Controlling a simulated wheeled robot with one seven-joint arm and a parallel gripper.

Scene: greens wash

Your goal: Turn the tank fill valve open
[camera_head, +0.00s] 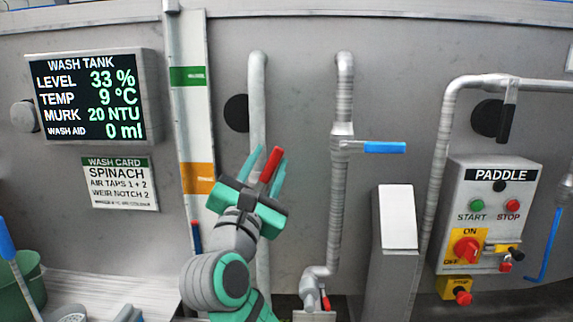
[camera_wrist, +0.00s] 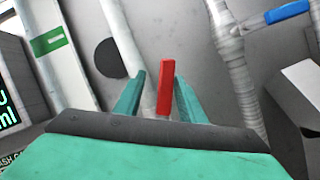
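My gripper (camera_head: 264,170) is raised in front of the left vertical pipe (camera_head: 258,95). Its teal fingers stand apart on either side of a red lever handle (camera_head: 271,165). In the wrist view the red handle (camera_wrist: 164,88) stands upright between the fingers (camera_wrist: 158,95), close to the right one, with a gap at the left one. The handle's mount is hidden behind my gripper. A blue lever (camera_head: 385,147) points sideways to the right from the middle pipe (camera_head: 343,100). No label shows which lever is the tank fill valve.
A display (camera_head: 90,95) reads level 33 %. A grey post (camera_head: 395,250) stands right of the middle pipe. The paddle control box (camera_head: 488,215) is at the right. A white gauge strip (camera_head: 190,120) with green and orange bands is left of the pipe.

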